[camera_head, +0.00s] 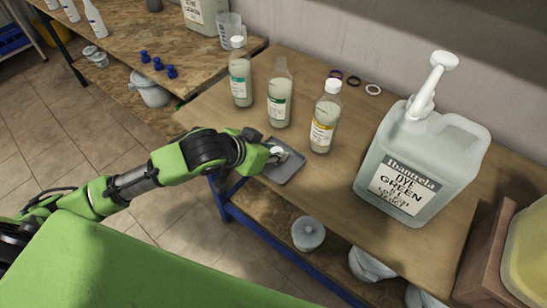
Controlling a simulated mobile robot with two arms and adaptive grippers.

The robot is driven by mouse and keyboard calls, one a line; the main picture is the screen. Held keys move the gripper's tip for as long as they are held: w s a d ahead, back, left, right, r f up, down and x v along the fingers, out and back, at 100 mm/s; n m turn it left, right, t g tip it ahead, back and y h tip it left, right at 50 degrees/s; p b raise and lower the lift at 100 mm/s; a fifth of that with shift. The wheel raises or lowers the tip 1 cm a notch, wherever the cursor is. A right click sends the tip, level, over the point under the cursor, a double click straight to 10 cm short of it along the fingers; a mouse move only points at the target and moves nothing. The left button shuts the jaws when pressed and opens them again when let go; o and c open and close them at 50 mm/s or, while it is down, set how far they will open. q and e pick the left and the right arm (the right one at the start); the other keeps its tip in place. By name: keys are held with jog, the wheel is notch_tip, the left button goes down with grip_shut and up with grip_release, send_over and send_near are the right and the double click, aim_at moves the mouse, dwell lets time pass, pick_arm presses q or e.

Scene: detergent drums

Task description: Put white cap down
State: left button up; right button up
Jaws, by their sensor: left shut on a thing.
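My left gripper (276,155) is at the front edge of the wooden table, shut on the white cap (280,152). The cap is small and partly hidden by the fingers. It is over the small grey tray (291,172); I cannot tell whether it touches the tray. Just behind stands a clear bottle with a green label (279,98), with no white cap on its top. My right gripper is out of view.
Capped bottles stand on either side, one with a yellow label (325,118) and one with a green label (240,78). A large dye jug (420,160) with a pump stands at right. Several rings (354,81) lie at the back. Table between tray and jug is clear.

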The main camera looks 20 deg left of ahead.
pick_arm(q)
notch_tip(320, 180, down, 2)
jog(key=shift+f, duration=0.15)
jog(key=shift+s, duration=0.1)
jog(key=shift+f, duration=0.15)
